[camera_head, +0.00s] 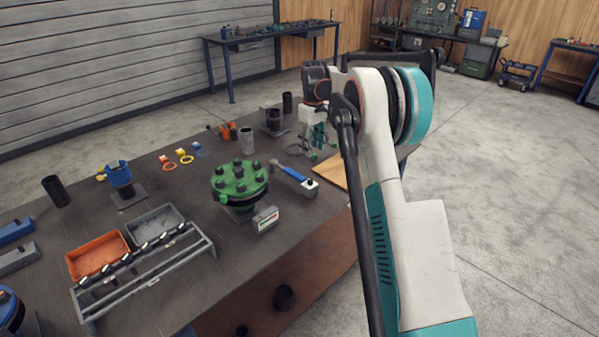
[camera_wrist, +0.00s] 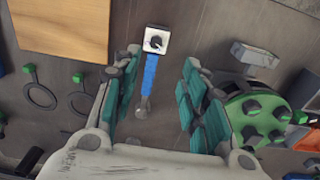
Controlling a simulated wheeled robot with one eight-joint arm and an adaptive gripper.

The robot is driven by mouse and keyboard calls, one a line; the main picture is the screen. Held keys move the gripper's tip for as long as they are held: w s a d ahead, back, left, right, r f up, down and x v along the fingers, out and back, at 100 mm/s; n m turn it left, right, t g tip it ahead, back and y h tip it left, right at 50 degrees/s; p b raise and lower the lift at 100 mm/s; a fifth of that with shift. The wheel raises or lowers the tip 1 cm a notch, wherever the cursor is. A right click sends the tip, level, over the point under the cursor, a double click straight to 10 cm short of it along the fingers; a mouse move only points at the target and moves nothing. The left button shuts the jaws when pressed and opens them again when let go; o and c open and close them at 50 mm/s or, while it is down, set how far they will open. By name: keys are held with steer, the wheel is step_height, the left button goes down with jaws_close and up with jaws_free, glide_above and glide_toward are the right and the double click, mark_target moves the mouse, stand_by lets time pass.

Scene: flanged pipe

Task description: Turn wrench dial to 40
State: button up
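The wrench (camera_head: 292,174) lies on the dark table, with a blue handle and a pale square end block carrying a dark round dial (camera_head: 310,183). In the wrist view the blue handle (camera_wrist: 150,75) runs up the picture to the block with the dial (camera_wrist: 156,42). The dial's number is too small to read. My gripper (camera_head: 318,150) is above the table, behind the wrench in the head view. In the wrist view my gripper (camera_wrist: 160,82) is open and empty, its teal-padded fingers on either side of the handle in the picture. The dial shows beyond the fingertips.
A green flange with several bolts (camera_head: 239,181) stands left of the wrench, with a small display box (camera_head: 265,219) beside it. A wooden board (camera_wrist: 62,27) lies near the dial end. Rings with green tags (camera_wrist: 38,90) lie left in the wrist view. Orange (camera_head: 98,252) and grey bins stand further left.

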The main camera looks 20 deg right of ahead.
mark_target(310, 179)
steer(key=f+b, duration=0.1)
steer(key=f, duration=0.4)
steer(key=w+f+b, duration=0.1)
steer(key=f, duration=0.4)
steer(key=f+b, duration=0.1)
steer(key=f, duration=0.4)
steer(key=shift+w+d+f, duration=0.15)
steer(key=shift+d, duration=0.05)
steer(key=shift+c, duration=0.6)
jaws_close()
